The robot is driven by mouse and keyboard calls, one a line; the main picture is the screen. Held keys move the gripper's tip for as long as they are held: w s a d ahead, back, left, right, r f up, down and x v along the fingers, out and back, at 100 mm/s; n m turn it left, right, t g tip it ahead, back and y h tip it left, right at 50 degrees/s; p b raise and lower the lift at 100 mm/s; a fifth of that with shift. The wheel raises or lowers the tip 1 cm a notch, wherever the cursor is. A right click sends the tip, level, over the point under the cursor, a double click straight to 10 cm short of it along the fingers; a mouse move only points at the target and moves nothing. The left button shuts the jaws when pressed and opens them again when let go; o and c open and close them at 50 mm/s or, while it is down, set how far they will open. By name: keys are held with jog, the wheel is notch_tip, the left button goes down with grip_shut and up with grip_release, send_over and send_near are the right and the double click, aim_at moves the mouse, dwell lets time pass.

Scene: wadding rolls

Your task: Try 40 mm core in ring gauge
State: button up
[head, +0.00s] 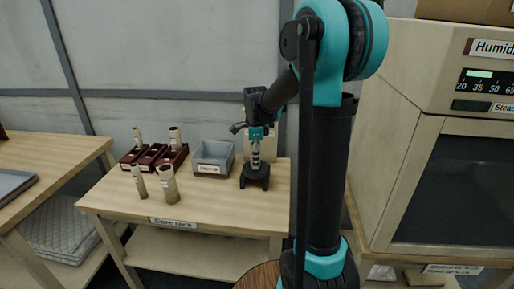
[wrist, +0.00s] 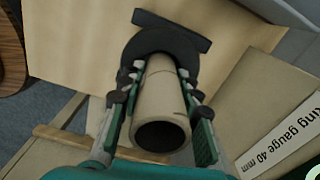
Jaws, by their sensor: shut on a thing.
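My gripper (head: 256,150) is shut on a pale tan core (wrist: 158,105), a hollow tube with its open end facing the wrist camera. Both fingers lie along the core's sides. The black ring gauge (head: 255,180) stands at the right end of the core rack table; it also shows in the wrist view (wrist: 160,38), behind the core's far end. The core stands roughly upright over the gauge in the head view. The core's far end meets the dark gauge in the wrist view; I cannot tell how deep it sits. A sign (wrist: 285,132) reads "ng gauge 40 mm", partly cut off.
Two loose cores (head: 169,184) stand on the table's front left. Dark red holders (head: 153,158) with upright cores sit behind them. A grey labelled bin (head: 212,158) stands left of the gauge. A large humidity cabinet (head: 440,150) is at right.

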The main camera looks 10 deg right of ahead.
dwell(0.4)
jog(key=o, duration=1.2)
